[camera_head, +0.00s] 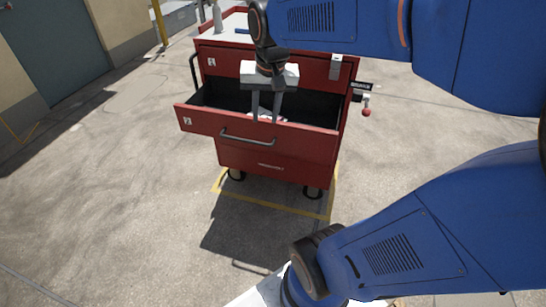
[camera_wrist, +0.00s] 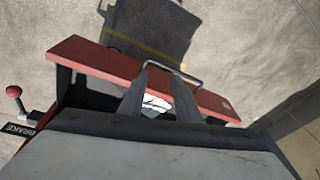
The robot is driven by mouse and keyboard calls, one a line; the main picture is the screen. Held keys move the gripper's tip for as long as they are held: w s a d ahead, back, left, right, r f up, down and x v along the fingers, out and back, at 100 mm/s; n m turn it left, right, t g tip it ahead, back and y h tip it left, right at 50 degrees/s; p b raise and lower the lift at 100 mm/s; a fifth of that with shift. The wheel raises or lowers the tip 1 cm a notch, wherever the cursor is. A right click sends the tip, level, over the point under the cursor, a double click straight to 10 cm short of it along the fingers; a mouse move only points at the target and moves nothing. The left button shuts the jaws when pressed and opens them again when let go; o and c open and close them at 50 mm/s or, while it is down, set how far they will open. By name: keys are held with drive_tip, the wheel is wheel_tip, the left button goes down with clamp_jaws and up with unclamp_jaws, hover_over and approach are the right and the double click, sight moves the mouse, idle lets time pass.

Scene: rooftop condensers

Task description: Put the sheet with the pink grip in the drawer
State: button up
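The red cart's upper drawer (camera_head: 230,126) is pulled open, and its front panel also shows in the wrist view (camera_wrist: 95,62). My gripper (camera_head: 266,121) points down over the open drawer, its two fingers apart with a gap between them. A white piece with pinkish-red marks, perhaps the sheet (camera_head: 266,116), shows low inside the drawer around the fingers. In the wrist view the white piece (camera_wrist: 155,103) shows between the fingers and seems to lie beyond them. The fingers and drawer front hide most of it, and I cannot make out a pink grip.
The cart's white top (camera_head: 232,24) holds a pale bottle (camera_head: 217,18) and a small blue item. A brake lever with a red knob (camera_head: 366,112) sticks out at the cart's right. A yellow floor outline (camera_head: 270,207) surrounds the wheels. The concrete at left is clear.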

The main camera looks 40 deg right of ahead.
drive_tip(key=s+a+f+n+t, duration=0.1)
drive_tip(key=s+a+f+n, duration=0.1)
drive_tip(key=s, duration=0.4)
drive_tip(key=s+a+f+n+t, duration=0.1)
drive_tip(key=s+a+f+n, duration=0.1)
drive_tip(key=s+a+n, duration=0.2)
drive_tip(key=shift+s+n, duration=0.3)
drive_tip(key=shift+s, duration=0.8)
